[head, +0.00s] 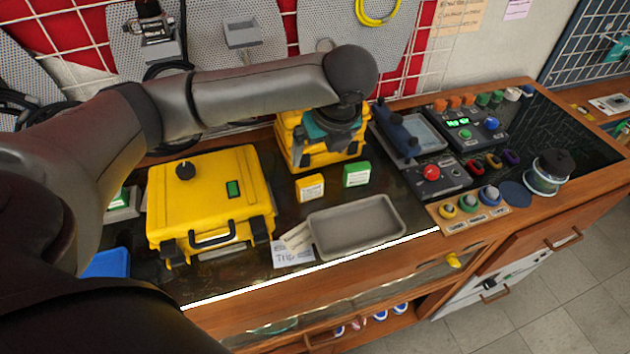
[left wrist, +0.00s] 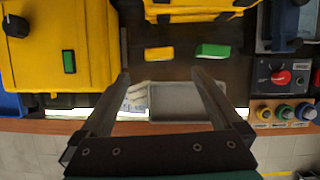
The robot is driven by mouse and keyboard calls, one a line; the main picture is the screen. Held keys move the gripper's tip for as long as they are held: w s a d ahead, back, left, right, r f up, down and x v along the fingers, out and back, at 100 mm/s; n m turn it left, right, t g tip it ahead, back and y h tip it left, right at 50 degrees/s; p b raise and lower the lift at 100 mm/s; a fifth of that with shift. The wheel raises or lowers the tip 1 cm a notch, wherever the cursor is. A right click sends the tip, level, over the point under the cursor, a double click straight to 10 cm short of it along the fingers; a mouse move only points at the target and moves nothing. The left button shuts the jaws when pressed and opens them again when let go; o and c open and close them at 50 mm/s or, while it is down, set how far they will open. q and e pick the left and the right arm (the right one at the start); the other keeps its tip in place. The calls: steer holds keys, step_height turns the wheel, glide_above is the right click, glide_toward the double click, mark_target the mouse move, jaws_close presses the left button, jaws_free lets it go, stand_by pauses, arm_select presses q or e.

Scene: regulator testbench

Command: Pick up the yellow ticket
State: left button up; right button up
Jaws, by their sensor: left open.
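The yellow ticket (head: 310,187) is a small yellow block with a pale label, standing on the dark bench top beside a similar green block (head: 356,174). In the left wrist view the yellow ticket (left wrist: 159,53) shows above the gap between the fingertips, and the green block (left wrist: 212,50) is to its right. My left gripper (head: 329,128) hangs above the bench in front of the stacked yellow cases; its fingers are hard to make out there. In the left wrist view the left gripper (left wrist: 160,76) is open and empty, its fingers wide apart. My right gripper does not show.
A grey tray (head: 356,225) lies in front of the tickets. A large yellow case (head: 209,200) stands to the left and stacked yellow cases (head: 292,150) behind. A control box with a red knob (head: 432,175) is to the right. Dark bench surface around the tickets is clear.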

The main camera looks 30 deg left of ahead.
mark_target(310, 181)
arm_select(q)
steer(key=b+x, duration=0.2)
steer(key=x, duration=0.7)
steer(key=shift+a+f, duration=0.1)
steer(key=shift+f, duration=0.2)
steer(key=shift+s+d+b+x, duration=0.1)
steer(key=shift+b+x, duration=0.2)
steer(key=shift+x, duration=1)
steer(key=shift+s+d+b+x, duration=0.15)
steer(key=shift+b+x, duration=0.15)
steer(key=shift+x, duration=1.05)
steer(key=shift+f, duration=0.15)
steer(key=shift+c, duration=0.2)
steer(key=c, duration=1.2)
